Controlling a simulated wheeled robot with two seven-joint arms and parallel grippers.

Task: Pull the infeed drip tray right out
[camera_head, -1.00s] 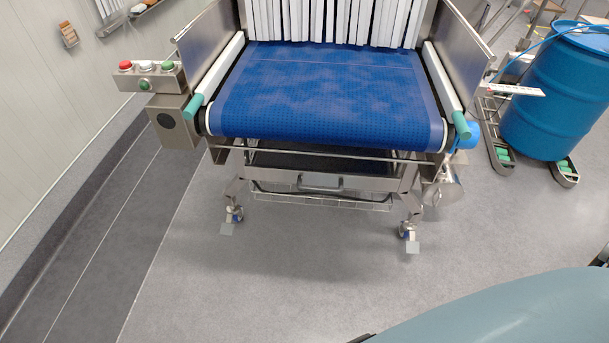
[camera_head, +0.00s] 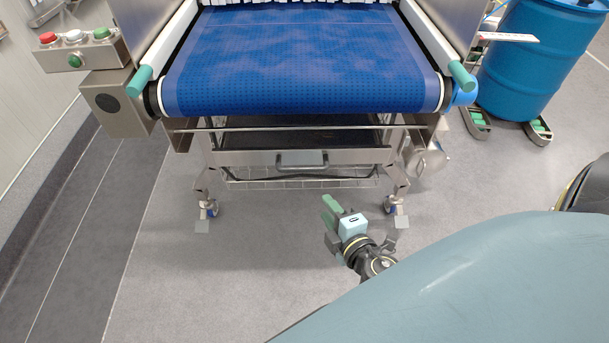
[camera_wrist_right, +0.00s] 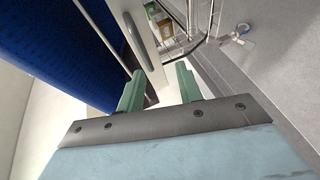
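The infeed drip tray (camera_head: 250,157) is a steel-fronted tray under the blue belt, with a grey bar handle (camera_head: 302,161) at the middle of its front. It sits within the conveyor frame. In the right wrist view the handle (camera_wrist_right: 137,40) shows beyond the fingers, on the pale tray front. My right gripper (camera_head: 331,209) is in front of the tray, below and to the right of the handle, apart from it. Its two green fingers (camera_wrist_right: 159,88) are spread with nothing between them. My left gripper is not in view.
The blue conveyor belt (camera_head: 300,60) overhangs the tray. A wire shelf (camera_head: 300,183) lies below it. Castors (camera_head: 208,210) stand at both sides. A control box (camera_head: 80,50) is left and a blue drum (camera_head: 540,60) right. The floor in front is clear.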

